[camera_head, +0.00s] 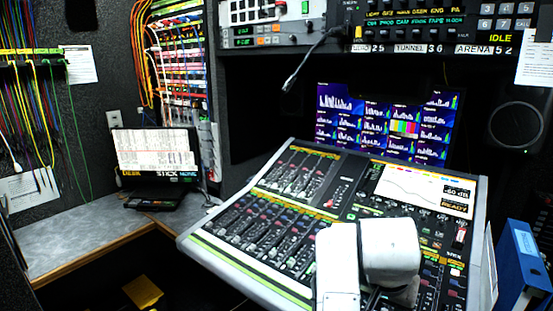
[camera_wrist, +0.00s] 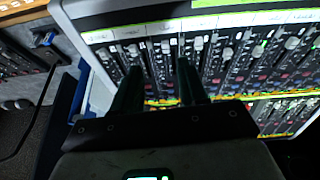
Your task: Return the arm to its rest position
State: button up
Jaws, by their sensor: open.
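My gripper (camera_wrist: 158,78) shows in the wrist view with its two dark fingers apart and nothing between them. The fingers point over the fader rows of the mixing console (camera_wrist: 240,60). I cannot tell whether they touch it. In the head view my white arm (camera_head: 366,255) is bent over the lower right part of the console (camera_head: 215,250) and hides some of its controls. The gripper's fingers are mostly hidden behind the arm there.
A blue binder (camera_head: 522,262) stands right of the console. A dark screen (camera_head: 385,125) and a speaker (camera_head: 517,124) are behind it. A gooseneck microphone (camera_head: 305,62) hangs over the console. A small display (camera_head: 156,155) stands on the left grey counter (camera_head: 70,238), which has bare room.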

jog(key=shift+n+h, duration=0.3)
jog(key=shift+n, duration=0.6)
jog(key=s+d+f, duration=0.4)
jog(key=f, duration=0.1)
jog(key=s+d+f, duration=0.2)
jog(key=d+f, duration=0.1)
jog(key=shift+s+f, duration=0.25)
jog(key=s+f+n+g+y, duration=0.1)
jog(key=s+f, duration=0.3)
jog(key=s, duration=0.5)
jog(key=s+f+n+y, duration=0.1)
jog(key=s+f+n, duration=0.1)
jog(key=s+f, duration=0.3)
jog(key=s+f+n+g+y, duration=0.1)
jog(key=s+f, duration=0.4)
jog(key=s, duration=0.8)
jog(key=shift+s+a+g+p, duration=0.2)
jog(key=shift+a+g+p, duration=0.05)
jog(key=shift+g+p, duration=0.05)
